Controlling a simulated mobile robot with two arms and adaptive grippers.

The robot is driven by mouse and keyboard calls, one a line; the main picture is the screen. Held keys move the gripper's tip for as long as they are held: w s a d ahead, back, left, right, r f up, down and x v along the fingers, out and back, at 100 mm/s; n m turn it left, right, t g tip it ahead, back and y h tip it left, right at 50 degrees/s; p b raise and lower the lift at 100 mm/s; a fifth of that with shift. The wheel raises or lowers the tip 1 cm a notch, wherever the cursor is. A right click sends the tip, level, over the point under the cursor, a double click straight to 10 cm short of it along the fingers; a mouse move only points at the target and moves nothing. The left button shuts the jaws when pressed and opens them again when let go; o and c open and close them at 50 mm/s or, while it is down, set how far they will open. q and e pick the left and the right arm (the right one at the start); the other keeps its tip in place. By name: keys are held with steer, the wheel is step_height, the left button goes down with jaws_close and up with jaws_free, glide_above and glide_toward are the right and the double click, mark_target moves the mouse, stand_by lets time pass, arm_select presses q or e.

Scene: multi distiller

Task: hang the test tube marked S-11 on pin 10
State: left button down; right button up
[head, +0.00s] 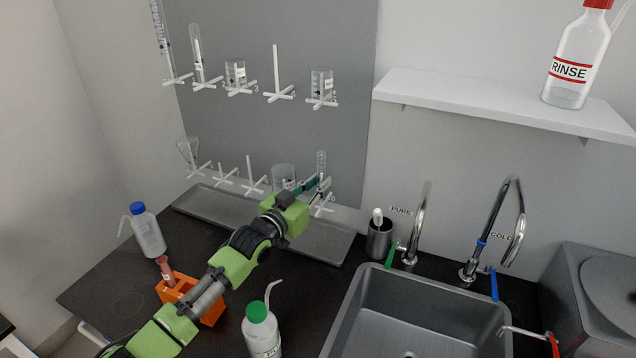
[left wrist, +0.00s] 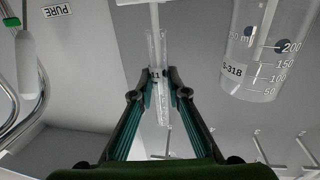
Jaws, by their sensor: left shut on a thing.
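The test tube (head: 321,162) is slim, clear and upright, with its closed end up, at the right end of the lower pin row. A white pin (head: 322,208) stands directly below the tube. I cannot tell how far the pin reaches into the tube, and its number is not readable. My right gripper is not in view.
A beaker marked S-318 (left wrist: 262,50) hangs just beside the tube. Other glassware hangs on the upper row, where one pin (head: 276,75) is bare. A grey tray (head: 335,245) lies below. An orange rack (head: 207,312), bottles and a sink (head: 420,310) stand on the counter.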

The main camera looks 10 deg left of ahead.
arm_select(q)
steer(key=shift+f+b, duration=0.75)
steer(key=shift+f, duration=0.5)
steer(key=c, duration=1.9)
jaws_free()
steer(key=v, duration=1.2)
steer(key=shift+r, duration=0.1)
steer(key=shift+s, duration=0.15)
